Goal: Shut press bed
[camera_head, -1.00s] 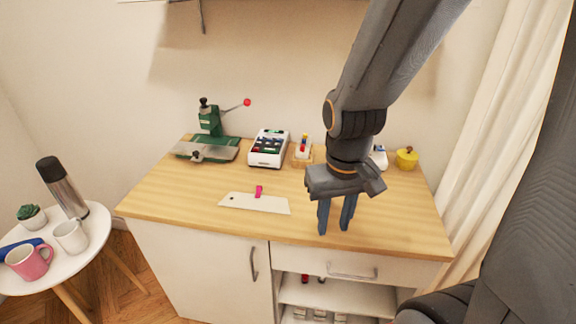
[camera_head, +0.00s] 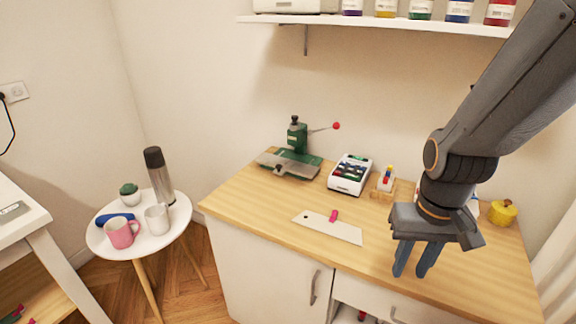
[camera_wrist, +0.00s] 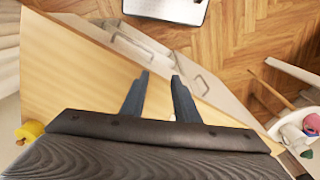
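The green hand press (camera_head: 298,138) stands at the back left of the wooden worktop in the head view. It has a black top knob and a lever ending in a red ball. Its grey metal bed (camera_head: 284,167) sticks out in front of and to the left of the green base, so it looks drawn out. My gripper (camera_head: 411,272) hangs fingers-down over the front right of the worktop, well away from the press. In the wrist view my gripper (camera_wrist: 160,78) has its two fingers apart with nothing between them. The press is not in the wrist view.
A white tray of spools (camera_head: 350,174), a small wooden holder (camera_head: 385,182) and a yellow pot (camera_head: 502,212) line the back. A cream card (camera_head: 328,227) lies in front. A round side table (camera_head: 145,246) stands left. A shelf (camera_head: 380,24) overhangs the wall.

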